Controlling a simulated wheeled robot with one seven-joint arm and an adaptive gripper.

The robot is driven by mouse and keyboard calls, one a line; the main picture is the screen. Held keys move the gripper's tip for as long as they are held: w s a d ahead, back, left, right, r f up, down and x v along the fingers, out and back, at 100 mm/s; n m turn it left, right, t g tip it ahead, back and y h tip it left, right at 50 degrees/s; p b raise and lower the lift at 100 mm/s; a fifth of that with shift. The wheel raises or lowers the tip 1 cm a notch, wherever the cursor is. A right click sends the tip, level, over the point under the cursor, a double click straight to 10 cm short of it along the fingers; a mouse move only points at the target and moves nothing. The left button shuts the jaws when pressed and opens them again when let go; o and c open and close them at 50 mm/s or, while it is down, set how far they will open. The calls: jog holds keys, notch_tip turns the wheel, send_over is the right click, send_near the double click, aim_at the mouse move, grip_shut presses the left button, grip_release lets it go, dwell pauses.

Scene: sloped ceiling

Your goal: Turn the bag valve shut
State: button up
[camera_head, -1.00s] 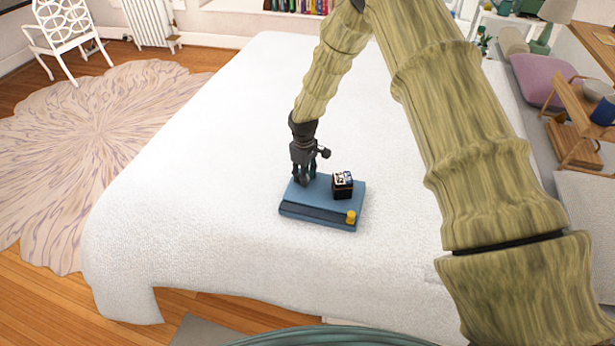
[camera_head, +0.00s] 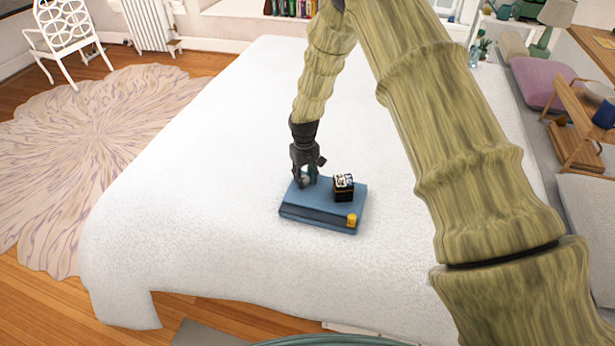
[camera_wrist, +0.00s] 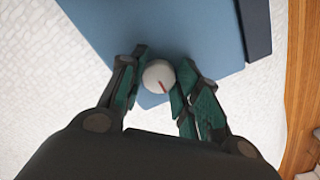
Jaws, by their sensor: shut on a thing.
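The bag valve appears in the wrist view as a round white knob (camera_wrist: 159,76) with a short red mark pointing toward the lower right. It sits at the edge of a flat blue bag-like base (camera_wrist: 185,35), which also shows in the head view (camera_head: 318,219) on the bed. My gripper (camera_wrist: 156,85) has its green-lined fingers on either side of the knob, shut on it. In the head view my gripper (camera_head: 306,180) is over the base's back left part and mostly hides the knob.
A small black box with a patterned top (camera_head: 343,187) stands on the base, right of my gripper. A yellow knob (camera_head: 351,220) is at its front right corner. The white bed (camera_head: 200,190) around it is clear.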

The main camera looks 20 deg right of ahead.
aim_at(306, 179)
jog(key=shift+d, duration=0.15)
jog(key=o, duration=1)
jog(key=shift+o, duration=0.2)
notch_tip(306, 179, up, 12)
